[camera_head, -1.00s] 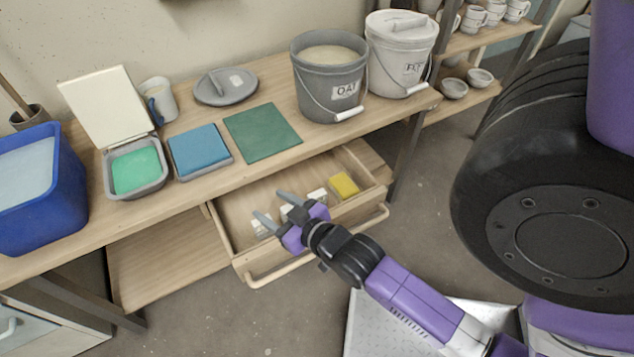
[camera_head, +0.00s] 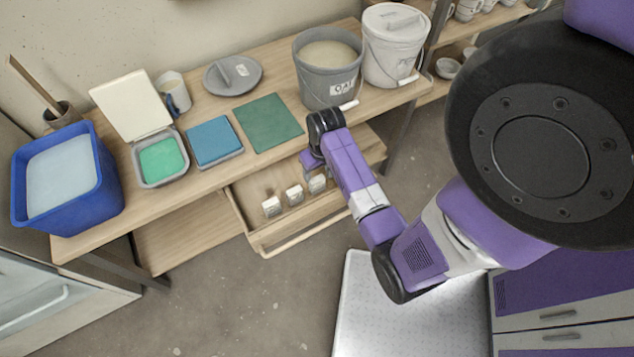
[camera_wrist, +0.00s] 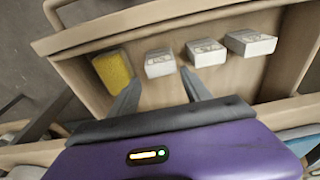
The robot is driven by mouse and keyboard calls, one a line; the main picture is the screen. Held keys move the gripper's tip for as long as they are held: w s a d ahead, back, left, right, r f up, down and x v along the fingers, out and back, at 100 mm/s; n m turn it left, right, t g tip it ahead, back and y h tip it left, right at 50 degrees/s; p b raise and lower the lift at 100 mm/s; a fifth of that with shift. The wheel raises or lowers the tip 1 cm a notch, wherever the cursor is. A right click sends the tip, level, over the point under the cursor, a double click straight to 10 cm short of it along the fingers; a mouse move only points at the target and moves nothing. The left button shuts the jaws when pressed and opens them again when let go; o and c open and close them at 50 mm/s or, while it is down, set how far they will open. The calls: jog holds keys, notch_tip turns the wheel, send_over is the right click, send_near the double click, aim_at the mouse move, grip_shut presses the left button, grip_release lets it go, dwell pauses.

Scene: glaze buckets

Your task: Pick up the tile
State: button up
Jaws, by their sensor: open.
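Several small pale items lie in the open wooden drawer (camera_head: 300,229). Three are white blocks with grey marks on top, which look like tiles: one nearest the yellow sponge (camera_head: 317,184), a middle one (camera_head: 295,195) and an end one (camera_head: 271,207). In the wrist view they are the near-sponge block (camera_wrist: 160,63), the middle block (camera_wrist: 206,53) and the end block (camera_wrist: 250,43). My gripper (camera_wrist: 163,78) is open and empty, pointing into the drawer. The near-sponge block appears between and just beyond its fingertips. In the head view, my arm hides the fingers.
The yellow sponge (camera_wrist: 113,70) lies beside the blocks. On the worktop are a grey bucket (camera_head: 325,88), a white bucket (camera_head: 386,62), a green mat (camera_head: 267,122), a blue pad (camera_head: 214,140), a green-filled box (camera_head: 162,160) and a blue tub (camera_head: 65,205). The worktop edge overhangs the drawer's back.

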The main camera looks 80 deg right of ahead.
aim_at(316, 183)
jog(key=f, duration=0.7)
jog(key=shift+w+f+b, duration=0.2)
jog(key=shift+f+b, duration=0.1)
grip_shut()
jog(key=shift+r, duration=0.15)
